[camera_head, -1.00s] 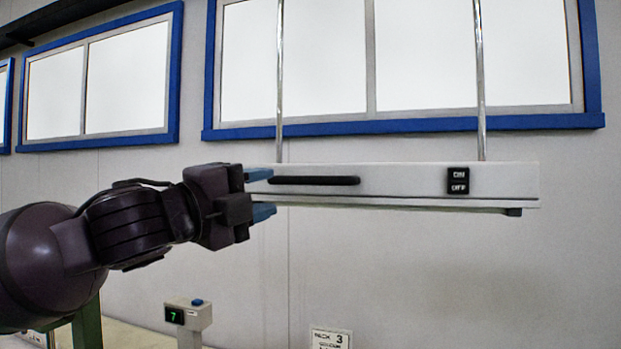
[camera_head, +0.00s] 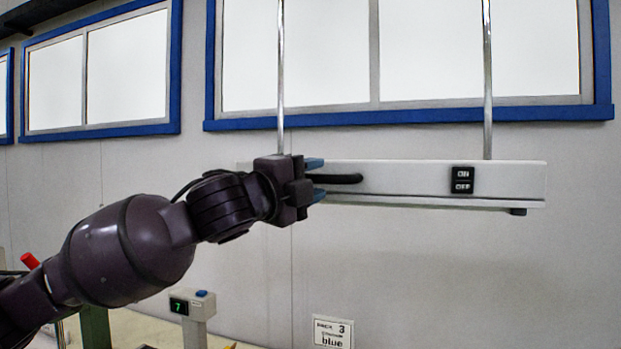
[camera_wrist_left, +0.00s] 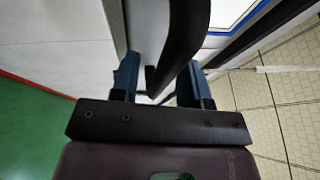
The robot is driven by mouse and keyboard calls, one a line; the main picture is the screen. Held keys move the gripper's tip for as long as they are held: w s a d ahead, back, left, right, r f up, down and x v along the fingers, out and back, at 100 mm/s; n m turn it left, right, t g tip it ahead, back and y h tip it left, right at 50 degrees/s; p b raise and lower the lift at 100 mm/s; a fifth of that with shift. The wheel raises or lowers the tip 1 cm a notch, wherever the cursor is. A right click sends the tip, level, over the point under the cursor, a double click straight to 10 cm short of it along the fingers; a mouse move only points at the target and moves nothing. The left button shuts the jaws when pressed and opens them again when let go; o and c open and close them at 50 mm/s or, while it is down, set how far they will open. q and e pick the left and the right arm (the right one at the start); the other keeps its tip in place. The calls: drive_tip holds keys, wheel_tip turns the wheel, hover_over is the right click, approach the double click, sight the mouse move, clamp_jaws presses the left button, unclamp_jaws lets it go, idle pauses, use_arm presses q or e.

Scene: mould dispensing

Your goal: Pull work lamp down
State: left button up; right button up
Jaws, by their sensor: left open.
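The work lamp (camera_head: 405,178) is a long white bar hanging level from two metal rods in the head view. It has a black handle (camera_head: 345,179) on its front at the left and a black ON/OFF switch (camera_head: 462,180) at the right. My left gripper (camera_head: 317,179) is open at the handle, with one blue finger above and one below it. In the left wrist view, the black handle (camera_wrist_left: 183,45) runs between the two spread fingers of the gripper (camera_wrist_left: 160,85). The gripper hides the handle's left end in the head view. My right gripper is not in view.
Blue-framed windows (camera_head: 400,117) line the wall behind the lamp. Below stand a small post with a green display reading 7 (camera_head: 192,304) and a white sign (camera_head: 333,332). The space under the lamp's right half looks clear.

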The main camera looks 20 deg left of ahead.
use_arm(q)
drive_tip(key=shift+c, duration=0.4)
clamp_jaws()
wheel_tip(320, 180, down, 31)
drive_tip(key=b, duration=1.1)
drive_tip(key=shift+b, duration=0.3)
drive_tip(key=shift+o, duration=0.3)
unclamp_jaws()
drive_tip(key=shift+r, duration=0.15)
